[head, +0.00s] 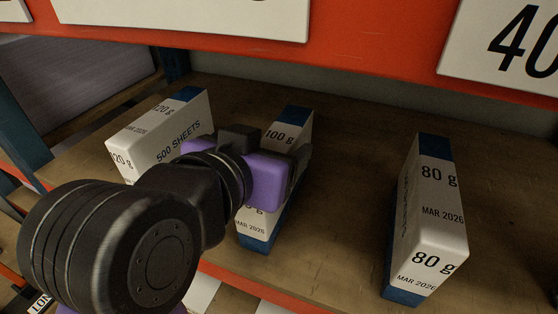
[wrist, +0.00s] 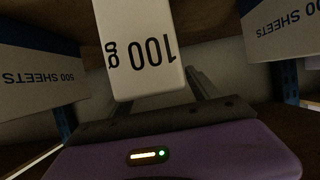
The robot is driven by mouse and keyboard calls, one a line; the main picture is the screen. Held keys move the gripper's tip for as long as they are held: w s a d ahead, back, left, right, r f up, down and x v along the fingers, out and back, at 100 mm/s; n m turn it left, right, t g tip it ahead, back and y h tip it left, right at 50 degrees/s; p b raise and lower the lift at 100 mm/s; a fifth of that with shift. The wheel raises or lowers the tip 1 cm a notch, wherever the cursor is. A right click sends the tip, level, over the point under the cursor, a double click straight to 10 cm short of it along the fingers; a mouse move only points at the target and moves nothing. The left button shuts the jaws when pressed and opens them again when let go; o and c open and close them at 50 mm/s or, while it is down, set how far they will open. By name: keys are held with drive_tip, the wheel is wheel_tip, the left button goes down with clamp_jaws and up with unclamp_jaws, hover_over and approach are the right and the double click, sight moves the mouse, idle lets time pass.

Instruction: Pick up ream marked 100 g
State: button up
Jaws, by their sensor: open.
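The ream marked 100 g (head: 292,125) stands on the shelf in the middle of the head view, white with blue ends. My purple gripper (head: 298,160) is at it and covers its middle part. In the wrist view the ream's white face (wrist: 142,50) with an upside-down 100 is close in front of the palm. My gripper is open, with one dark finger (wrist: 203,85) showing beside the ream's right side. The other finger is mostly hidden, and I cannot tell whether either touches the ream.
A 120 g ream (head: 160,135) stands close on the left and an 80 g ream (head: 430,215) farther to the right. Bare wooden shelf (head: 350,170) lies between the middle and right reams. An orange shelf beam (head: 370,45) runs overhead.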

clamp_jaws()
drive_tip(key=shift+r, duration=0.15)
idle(0.4)
